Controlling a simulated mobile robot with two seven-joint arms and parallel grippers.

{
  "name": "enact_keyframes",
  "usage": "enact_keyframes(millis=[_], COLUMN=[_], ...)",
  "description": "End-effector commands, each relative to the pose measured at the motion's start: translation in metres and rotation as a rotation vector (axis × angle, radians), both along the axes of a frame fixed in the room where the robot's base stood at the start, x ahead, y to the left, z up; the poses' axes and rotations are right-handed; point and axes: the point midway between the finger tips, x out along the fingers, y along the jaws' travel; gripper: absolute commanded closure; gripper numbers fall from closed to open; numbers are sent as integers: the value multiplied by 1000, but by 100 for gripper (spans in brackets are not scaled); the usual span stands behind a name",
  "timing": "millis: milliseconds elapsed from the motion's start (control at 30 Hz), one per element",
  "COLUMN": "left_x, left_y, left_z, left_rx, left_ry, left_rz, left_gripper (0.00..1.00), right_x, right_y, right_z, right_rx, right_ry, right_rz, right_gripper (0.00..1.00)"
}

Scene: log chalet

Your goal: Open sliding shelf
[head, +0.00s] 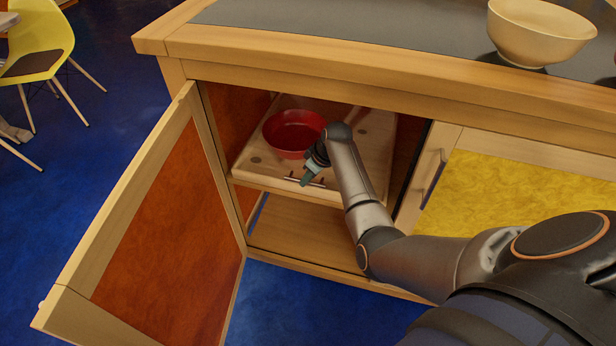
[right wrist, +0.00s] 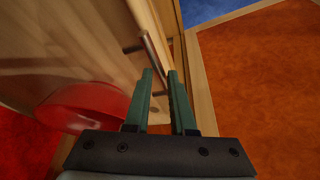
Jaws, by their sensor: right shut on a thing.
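The sliding shelf (head: 375,125) is a light wooden board inside the open cabinet, above a lower wooden level (head: 300,240). A thin metal handle (right wrist: 150,52) is fixed to its front edge. My right gripper (head: 308,182) is at that front edge, with its fingers (right wrist: 161,75) closed around the handle bar. The fingers cover part of the handle. A red bowl (head: 292,136) sits on the shelf just behind the gripper; it also shows in the right wrist view (right wrist: 82,106). My left gripper is out of view.
The left cabinet door (head: 165,245), with an orange panel, stands swung open. A yellow-panelled door (head: 530,190) on the right is shut. A cream bowl (head: 540,35) is on the countertop (head: 380,35). A yellow chair (head: 40,45) stands far left. Blue floor in front is clear.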

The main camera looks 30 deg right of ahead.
Motion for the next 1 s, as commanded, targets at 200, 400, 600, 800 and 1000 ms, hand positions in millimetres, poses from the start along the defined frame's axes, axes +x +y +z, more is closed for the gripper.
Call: enact_keyframes(millis=[200, 400, 600, 800, 1000], left_x=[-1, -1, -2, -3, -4], left_y=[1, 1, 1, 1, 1], left_z=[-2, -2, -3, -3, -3], left_rx=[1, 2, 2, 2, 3], left_ry=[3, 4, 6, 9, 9], left_rz=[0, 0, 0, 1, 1], left_gripper=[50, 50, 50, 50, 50], right_x=[0, 0, 0, 0, 0], right_y=[0, 1, 1, 1, 1], right_z=[0, 0, 0, 0, 0], right_rx=[1, 1, 2, 3, 3], right_ry=[0, 0, 1, 0, 0], right_rz=[0, -1, -1, -1, -2], right_gripper=[100, 100, 100, 100, 100])
